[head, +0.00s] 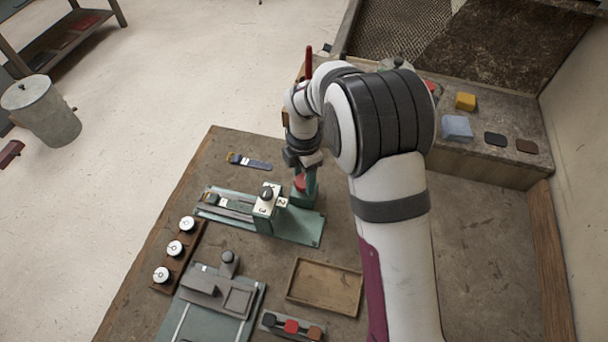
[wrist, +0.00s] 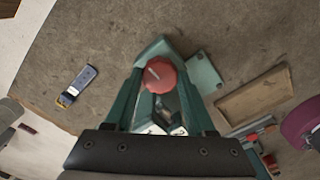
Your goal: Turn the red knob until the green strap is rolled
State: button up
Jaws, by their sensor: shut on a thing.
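The red knob (head: 300,183) sits at the back right of a small green machine (head: 311,232) on the workbench. In the wrist view the round red knob (wrist: 160,75) has a pale line on its top and lies between my two green fingers. My gripper (head: 304,172) comes down from above and is shut on the knob; its fingers also show in the wrist view (wrist: 161,84). I cannot make out a green strap for certain in either view; my gripper and the machine's block hide part of that area.
A blue-grey strap (head: 249,162) with a yellow end lies loose behind the machine. A rack with white dials (head: 174,249), a second grey-green fixture (head: 212,290) and an empty wooden tray (head: 326,287) stand in front. A side shelf (head: 490,165) holds several small pieces.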

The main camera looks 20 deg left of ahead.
grip_shut()
